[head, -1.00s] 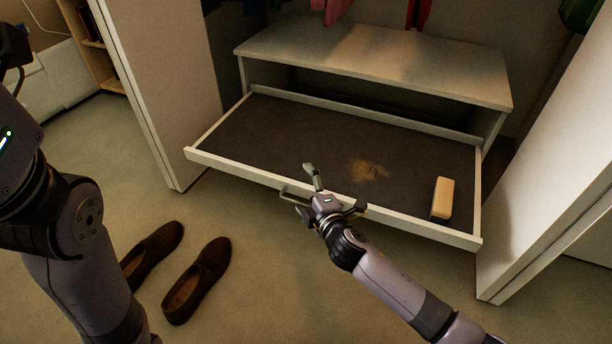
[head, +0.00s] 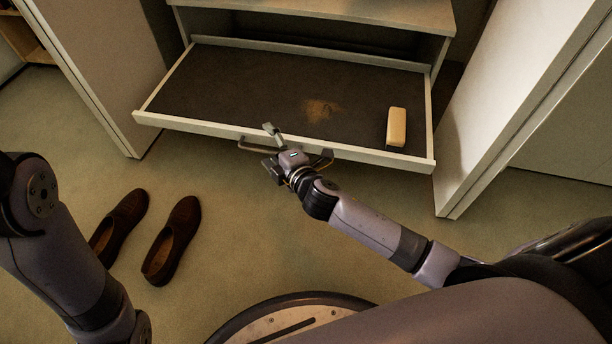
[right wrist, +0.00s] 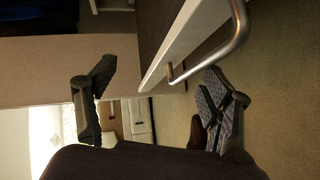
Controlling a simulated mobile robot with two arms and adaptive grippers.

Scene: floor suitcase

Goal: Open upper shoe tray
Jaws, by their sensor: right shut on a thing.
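The upper shoe tray (head: 215,85) is a wide, shallow drawer with a dark lining and pale rim, pulled well out of the white cabinet. Its bar handle (head: 252,148) is on the front edge; it also shows in the right wrist view (right wrist: 240,35).
A cream block-shaped brush (head: 397,127) and a sandy dirt patch (head: 321,109) are in the tray. Brown shoes (head: 172,240) stand on the carpet at front left. White door panels (head: 500,110) flank the tray. Carpet between shoes and tray is clear.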

